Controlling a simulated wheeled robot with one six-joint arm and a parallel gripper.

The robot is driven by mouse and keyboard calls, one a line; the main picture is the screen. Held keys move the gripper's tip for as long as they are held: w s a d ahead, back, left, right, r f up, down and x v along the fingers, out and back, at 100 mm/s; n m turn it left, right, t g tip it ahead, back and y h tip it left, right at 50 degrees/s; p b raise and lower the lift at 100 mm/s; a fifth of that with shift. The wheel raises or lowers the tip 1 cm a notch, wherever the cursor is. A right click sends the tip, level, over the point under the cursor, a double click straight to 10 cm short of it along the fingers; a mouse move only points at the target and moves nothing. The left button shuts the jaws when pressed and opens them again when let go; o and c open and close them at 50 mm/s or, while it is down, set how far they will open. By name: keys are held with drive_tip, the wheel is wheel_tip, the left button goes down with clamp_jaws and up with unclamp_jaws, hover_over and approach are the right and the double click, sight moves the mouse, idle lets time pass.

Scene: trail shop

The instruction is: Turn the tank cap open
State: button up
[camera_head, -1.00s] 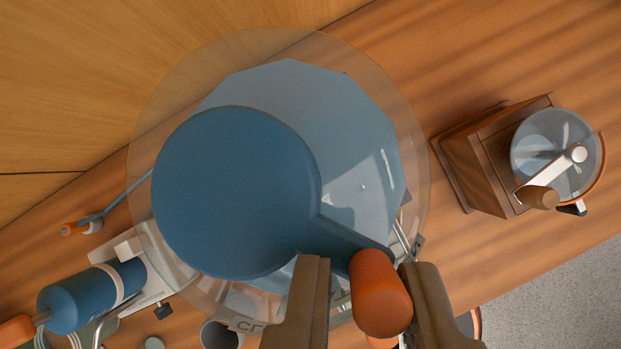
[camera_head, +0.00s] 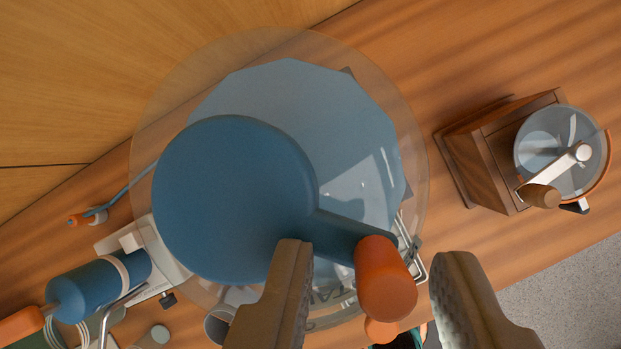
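The tank cap (camera_head: 232,197) is a round blue disc with a short blue arm that reaches to the lower right and ends in an orange knob (camera_head: 385,280). It sits over a clear round tank (camera_head: 160,115) with a pale blue faceted inside. My gripper (camera_head: 372,300) is open, with one brown finger on each side of the orange knob. A gap shows between the knob and the right finger, and a smaller gap shows on the left. A second, smaller orange part shows just below the knob.
A wooden hand grinder (camera_head: 490,165) with a clear top and crank stands on the wooden counter (camera_head: 440,60) at right. A blue cylinder with an orange end (camera_head: 95,290) and a grey cup (camera_head: 220,322) lie at lower left. The upper right counter is clear.

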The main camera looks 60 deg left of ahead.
wheel_tip(320, 180, up, 8)
drive_tip(key=shift+w+r, duration=0.15)
drive_tip(key=shift+r, duration=0.05)
idle(0.3)
drive_tip(key=shift+d, duration=0.1)
idle(0.4)
